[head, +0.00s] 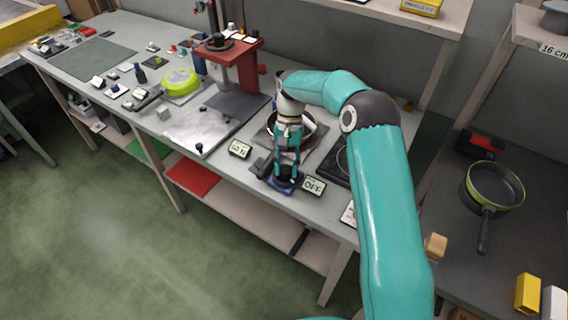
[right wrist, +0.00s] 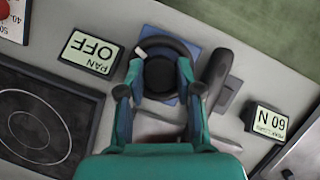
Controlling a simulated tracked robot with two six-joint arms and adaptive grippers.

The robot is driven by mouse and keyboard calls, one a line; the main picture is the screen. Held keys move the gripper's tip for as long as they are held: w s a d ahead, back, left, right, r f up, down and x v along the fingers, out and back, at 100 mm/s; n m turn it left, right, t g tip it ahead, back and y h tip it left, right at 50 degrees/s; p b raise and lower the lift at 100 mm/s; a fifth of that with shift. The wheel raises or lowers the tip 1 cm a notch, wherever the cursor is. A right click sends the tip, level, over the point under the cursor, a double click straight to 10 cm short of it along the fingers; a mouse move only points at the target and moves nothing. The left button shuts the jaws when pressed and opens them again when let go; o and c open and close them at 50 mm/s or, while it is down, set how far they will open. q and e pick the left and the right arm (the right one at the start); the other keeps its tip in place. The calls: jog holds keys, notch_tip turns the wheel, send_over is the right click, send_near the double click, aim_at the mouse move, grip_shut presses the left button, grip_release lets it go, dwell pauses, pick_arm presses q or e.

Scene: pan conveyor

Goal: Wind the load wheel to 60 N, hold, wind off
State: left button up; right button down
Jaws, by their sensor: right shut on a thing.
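The load wheel (right wrist: 160,73) is a black wheel with a pale mark on its rim, on a blue base (head: 283,187) at the bench's front edge. My right gripper (head: 287,168) comes down on it from above. In the right wrist view its two fingers (right wrist: 160,92) are closed on opposite sides of the wheel. A small display (right wrist: 268,122) beside it appears to read 60 N, with a smaller line of text I cannot make out. It also shows in the head view (head: 240,149), less clearly. My left gripper is in neither view.
A PAN OFF display (right wrist: 90,52) and a dark hob plate (right wrist: 38,125) lie on the other side of the wheel. A dark lever-like part (right wrist: 215,75) stands close beside it. A red press (head: 228,50) stands farther back left. A green-rimmed pan (head: 495,185) lies at right.

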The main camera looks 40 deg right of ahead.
jog(key=n, duration=0.2)
jog(key=n+g+h+p, duration=0.1)
jog(key=n, duration=0.1)
jog(key=shift+s+a+f+n+h, duration=0.15)
jog(key=shift+n+h, duration=0.15)
jog(key=n, duration=0.2)
jog(key=n+h, duration=0.1)
jog(key=n, duration=0.1)
jog(key=shift+n+g+h, duration=0.3)
jog(key=n+h, duration=0.1)
jog(key=n, duration=0.1)
jog(key=n+h+b, duration=0.1)
jog(key=n, duration=0.2)
jog(key=shift+a+t, duration=0.15)
jog(key=shift+t, duration=0.25)
jog(key=n+t+h, duration=0.1)
jog(key=n, duration=0.2)
jog(key=n+b, duration=0.1)
jog(key=n, duration=0.2)
jog(key=shift+s+a+n+t+h, duration=0.1)
jog(key=shift+n+t+h, duration=0.3)
jog(key=c, duration=0.8)
grip_release()
jog(key=shift+s, duration=0.1)
jog(key=shift+w, duration=0.2)
